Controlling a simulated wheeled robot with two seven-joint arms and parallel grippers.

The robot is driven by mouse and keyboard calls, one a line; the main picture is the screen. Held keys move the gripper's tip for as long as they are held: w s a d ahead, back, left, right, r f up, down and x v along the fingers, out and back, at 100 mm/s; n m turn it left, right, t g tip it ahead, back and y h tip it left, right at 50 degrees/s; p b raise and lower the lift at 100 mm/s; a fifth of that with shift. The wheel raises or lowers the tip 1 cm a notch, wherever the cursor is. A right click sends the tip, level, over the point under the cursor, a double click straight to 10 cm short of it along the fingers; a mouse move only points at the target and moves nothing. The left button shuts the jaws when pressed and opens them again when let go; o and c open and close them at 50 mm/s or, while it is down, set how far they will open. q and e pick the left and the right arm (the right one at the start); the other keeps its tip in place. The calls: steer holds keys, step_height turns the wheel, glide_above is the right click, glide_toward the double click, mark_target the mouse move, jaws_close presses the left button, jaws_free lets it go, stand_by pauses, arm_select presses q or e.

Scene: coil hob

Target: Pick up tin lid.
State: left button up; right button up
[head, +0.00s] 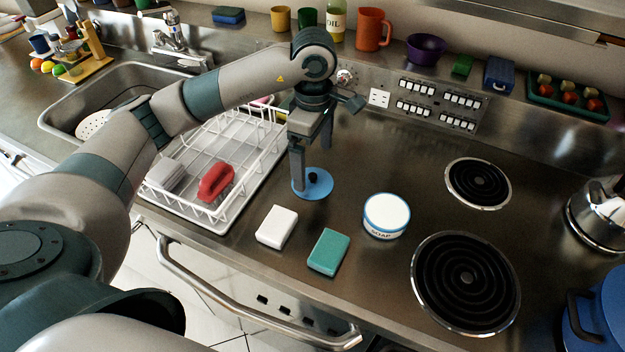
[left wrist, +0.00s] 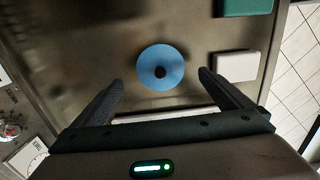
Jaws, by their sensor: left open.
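The tin lid (head: 317,190) is a flat blue disc with a dark knob in its middle. It lies on the steel counter just right of the dish rack. In the left wrist view the lid (left wrist: 161,78) lies ahead of and between the fingertips. My left gripper (head: 312,163) points down over the lid with its fingers apart and nothing between them. One finger hides part of the lid in the head view. The left gripper (left wrist: 159,80) also shows open in the left wrist view. The soap tin (head: 386,216), white with a blue rim, stands to the right of the lid.
A white block (head: 277,227) and a green block (head: 328,252) lie in front of the lid. The white dish rack (head: 232,200) with a red item (head: 215,182) is close on the left. Coil burners (head: 466,283) are at the right. The counter behind the tin is clear.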

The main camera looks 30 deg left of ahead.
mark_target(312, 175)
arm_select(q)
steer(key=shift+f+p, duration=0.4)
steer(key=shift+p, duration=0.1)
steer(key=shift+a+f+p, duration=0.1)
steer(key=shift+f+p, duration=0.25)
steer(key=shift+f, duration=0.05)
step_height(312, 175, down, 3)
steer(key=shift+s+r+p, duration=0.1)
steer(key=shift+p, duration=0.5)
steer(key=shift+f, duration=0.4)
steer(key=shift+c, duration=0.6)
steer(key=c, duration=1)
